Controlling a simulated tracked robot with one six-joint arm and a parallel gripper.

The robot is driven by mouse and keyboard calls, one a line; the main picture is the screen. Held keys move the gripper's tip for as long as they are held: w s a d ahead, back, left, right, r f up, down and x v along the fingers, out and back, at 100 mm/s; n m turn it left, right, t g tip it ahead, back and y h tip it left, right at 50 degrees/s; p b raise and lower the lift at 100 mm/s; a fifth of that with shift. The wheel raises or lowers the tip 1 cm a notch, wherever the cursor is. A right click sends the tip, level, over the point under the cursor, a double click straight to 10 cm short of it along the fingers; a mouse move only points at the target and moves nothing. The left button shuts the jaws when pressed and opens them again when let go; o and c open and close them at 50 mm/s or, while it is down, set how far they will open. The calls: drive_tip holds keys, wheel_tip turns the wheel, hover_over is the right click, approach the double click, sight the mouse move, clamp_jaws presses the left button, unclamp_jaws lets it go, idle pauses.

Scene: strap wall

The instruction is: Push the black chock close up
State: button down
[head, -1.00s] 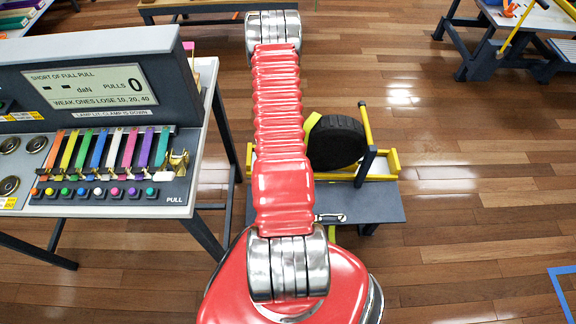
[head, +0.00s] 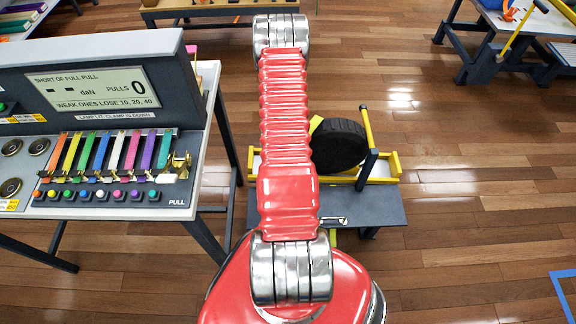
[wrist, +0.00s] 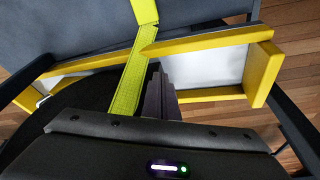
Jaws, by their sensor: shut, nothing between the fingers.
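My gripper (wrist: 158,92) shows in the wrist view as dark fingers, closed together with nothing between them. It points at a low yellow-edged frame (wrist: 205,40) with white panels, beside a yellow-green strap (wrist: 128,85). A black rounded surface (wrist: 85,95) lies left of the fingers, probably the wheel. In the head view the black wheel (head: 338,143) stands in the yellow frame (head: 385,168) on a dark grey platform (head: 370,207). My red arm covers the left part of this stand and hides my gripper there. I cannot make out the black chock apart from the wheel.
A console (head: 100,95) with coloured straps and a display reading 0 pulls stands at the left. A yellow upright bar (head: 366,125) rises beside the wheel. A bench (head: 500,45) stands at the back right.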

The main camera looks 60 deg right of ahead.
drive_tip(key=v, duration=0.7)
drive_tip(key=shift+w+r, duration=0.15)
drive_tip(key=shift+r, duration=0.05)
drive_tip(key=shift+a, duration=0.15)
idle(0.6)
